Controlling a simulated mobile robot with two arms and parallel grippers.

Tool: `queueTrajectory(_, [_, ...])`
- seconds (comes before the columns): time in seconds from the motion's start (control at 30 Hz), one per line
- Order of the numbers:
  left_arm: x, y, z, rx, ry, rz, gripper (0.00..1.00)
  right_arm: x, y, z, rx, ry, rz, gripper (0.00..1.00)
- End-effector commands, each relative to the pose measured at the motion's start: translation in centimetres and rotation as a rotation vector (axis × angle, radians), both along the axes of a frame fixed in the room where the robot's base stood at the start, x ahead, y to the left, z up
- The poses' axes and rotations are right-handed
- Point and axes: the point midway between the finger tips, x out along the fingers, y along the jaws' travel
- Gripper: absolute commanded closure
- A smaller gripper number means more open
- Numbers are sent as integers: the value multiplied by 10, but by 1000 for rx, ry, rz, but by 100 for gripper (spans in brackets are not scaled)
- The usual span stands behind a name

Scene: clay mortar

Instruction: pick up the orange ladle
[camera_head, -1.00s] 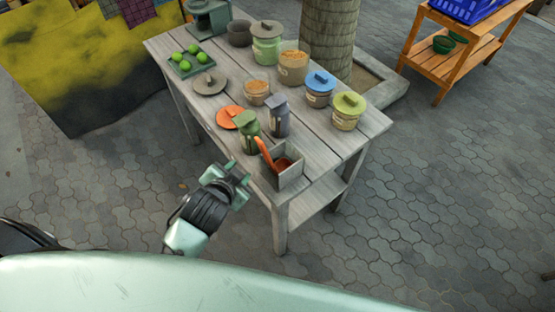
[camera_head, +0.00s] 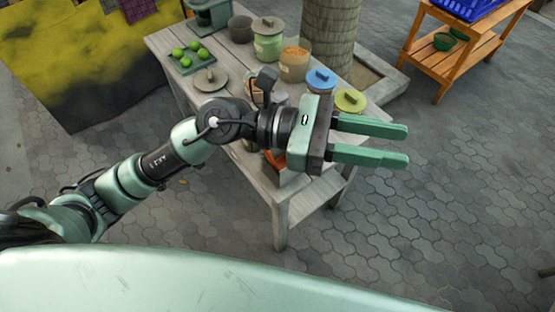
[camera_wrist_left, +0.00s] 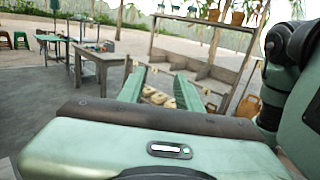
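The orange ladle (camera_head: 273,164) is mostly hidden behind my left wrist in the head view. Only a bit of orange shows below the wrist, at the square box (camera_head: 291,181) near the table's front corner. My left gripper (camera_head: 407,145) reaches across above the table, with its fingers pointing right, past the table's right side. Its two green fingers are apart with nothing between them. They also show apart in the left wrist view (camera_wrist_left: 159,75), where the ladle is not seen. My right gripper is not in view.
The grey wooden table (camera_head: 165,45) carries a tray of green fruit (camera_head: 191,58), a green lidded jar (camera_head: 268,45), a blue-lidded jar (camera_head: 320,78) and a yellow-green-lidded jar (camera_head: 350,100). A tree trunk (camera_head: 330,40) stands behind. Paved floor (camera_head: 450,200) is clear at right.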

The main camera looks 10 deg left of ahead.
Motion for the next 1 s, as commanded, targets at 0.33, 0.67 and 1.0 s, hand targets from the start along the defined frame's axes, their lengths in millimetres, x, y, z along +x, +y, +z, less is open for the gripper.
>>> queueTrajectory(0.33, [66,152,-173,1211,-669,-299,65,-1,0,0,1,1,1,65])
queueTrajectory(0.67, [92,218,-186,1497,-707,-358,65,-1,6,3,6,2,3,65])
queueTrajectory(1.0, [100,206,-225,1492,-703,-359,65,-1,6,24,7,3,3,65])
